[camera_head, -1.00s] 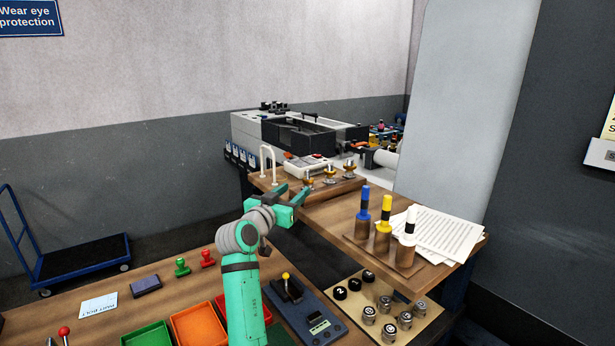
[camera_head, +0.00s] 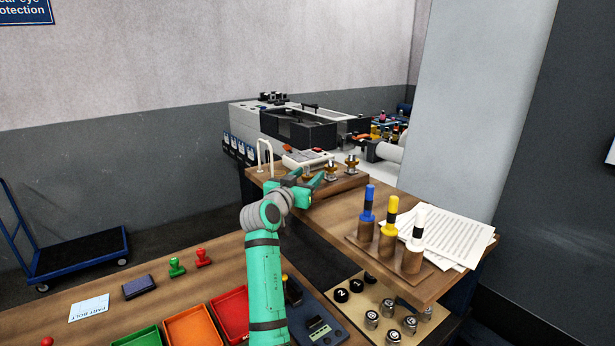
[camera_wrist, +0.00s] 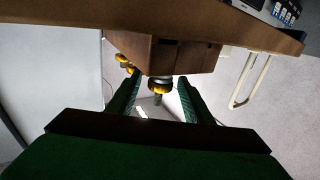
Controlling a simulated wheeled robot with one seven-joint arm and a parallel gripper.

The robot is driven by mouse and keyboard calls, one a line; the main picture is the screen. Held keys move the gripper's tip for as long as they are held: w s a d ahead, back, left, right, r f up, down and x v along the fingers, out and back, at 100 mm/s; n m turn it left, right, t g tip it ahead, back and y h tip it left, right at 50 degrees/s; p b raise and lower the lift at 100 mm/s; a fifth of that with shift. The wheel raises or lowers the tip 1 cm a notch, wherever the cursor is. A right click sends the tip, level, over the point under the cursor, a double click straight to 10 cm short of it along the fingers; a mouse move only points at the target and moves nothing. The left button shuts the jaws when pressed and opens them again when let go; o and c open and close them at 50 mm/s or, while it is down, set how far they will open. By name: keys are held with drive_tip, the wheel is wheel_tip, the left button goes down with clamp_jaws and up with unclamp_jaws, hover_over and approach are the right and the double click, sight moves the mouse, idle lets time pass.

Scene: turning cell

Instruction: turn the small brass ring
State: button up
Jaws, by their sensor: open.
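Three brass-coloured ring fittings stand in a row on a wooden block (camera_head: 340,184) at the back of the raised bench. The left one (camera_head: 307,171) is partly hidden by my gripper (camera_head: 309,179); the middle one (camera_head: 331,169) and right one (camera_head: 352,162) are clear of it. I cannot tell for sure which is the small ring. In the wrist view, the nearest brass ring (camera_wrist: 160,86) lies between the open fingers of my gripper (camera_wrist: 159,80), with a gap visible on both sides. Two more brass fittings (camera_wrist: 128,69) show beyond the left finger.
A white hoop-shaped handle (camera_head: 265,155) stands left of the block. Blue, yellow and white-topped tools (camera_head: 367,205) and papers (camera_head: 450,234) occupy the bench's front right. A grey machine (camera_head: 290,125) stands behind. Red (camera_head: 232,312) and orange trays lie on the lower bench.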

drive_tip(key=shift+c, duration=0.5)
drive_tip(key=c, duration=1)
drive_tip(key=shift+o, duration=0.2)
drive_tip(key=shift+w, duration=0.1)
drive_tip(key=shift+m+g+h, duration=1.1)
drive_tip(key=shift+m+h, duration=0.3)
drive_tip(key=shift+h, duration=0.4)
drive_tip(key=o, duration=1.1)
drive_tip(key=shift+c, duration=0.2)
